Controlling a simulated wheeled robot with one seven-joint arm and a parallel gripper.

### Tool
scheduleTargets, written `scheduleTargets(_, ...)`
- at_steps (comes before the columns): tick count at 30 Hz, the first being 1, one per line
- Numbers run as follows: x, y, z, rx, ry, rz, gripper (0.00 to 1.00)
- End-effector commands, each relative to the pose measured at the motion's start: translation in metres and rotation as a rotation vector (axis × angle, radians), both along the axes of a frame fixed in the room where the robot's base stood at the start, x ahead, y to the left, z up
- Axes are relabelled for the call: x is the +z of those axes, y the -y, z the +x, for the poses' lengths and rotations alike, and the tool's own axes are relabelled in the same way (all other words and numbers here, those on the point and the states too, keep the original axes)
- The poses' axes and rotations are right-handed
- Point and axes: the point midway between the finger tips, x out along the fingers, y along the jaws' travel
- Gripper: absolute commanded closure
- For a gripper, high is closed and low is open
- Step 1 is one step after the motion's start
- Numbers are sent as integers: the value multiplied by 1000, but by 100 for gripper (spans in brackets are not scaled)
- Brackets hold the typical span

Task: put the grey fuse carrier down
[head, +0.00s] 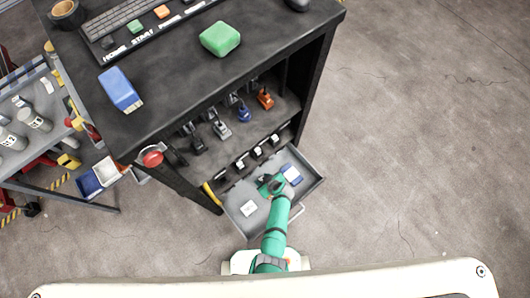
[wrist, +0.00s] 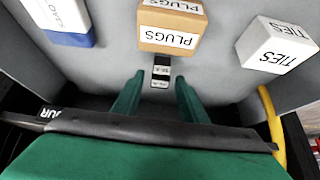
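A small black and grey piece with a pale label, which looks like the grey fuse carrier (wrist: 161,72), shows in the wrist view on the grey floor of the open drawer (head: 241,220). My gripper (wrist: 159,76) has its two green fingers apart, one on each side of this piece. A gap shows between the piece and each finger, so the gripper is open. In the head view my gripper (head: 272,184) is down in the drawer, and the piece cannot be made out there.
In the drawer are a PLUGS box (wrist: 172,25), a white TIES box (wrist: 275,45) and a blue and white box (wrist: 65,20). A yellow handle (wrist: 272,118) is at the right. The workbench (head: 170,90) with shelved parts stands above. Floor to the right is clear.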

Motion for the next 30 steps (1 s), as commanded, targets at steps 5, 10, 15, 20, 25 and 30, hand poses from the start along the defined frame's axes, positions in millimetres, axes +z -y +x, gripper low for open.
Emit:
scheduleTargets(5,10,4,-6,1,2,1,61)
scheduleTargets(10,29,11,-16,-1,0,-1,61)
scheduleTargets(15,51,19,-27,1,1,-2,61)
scheduleTargets(20,72,27,-39,0,1,-1,61)
scheduleTargets(25,91,34,-47,-1,0,-1,61)
scheduleTargets(30,100,37,-53,-1,0,-1,61)
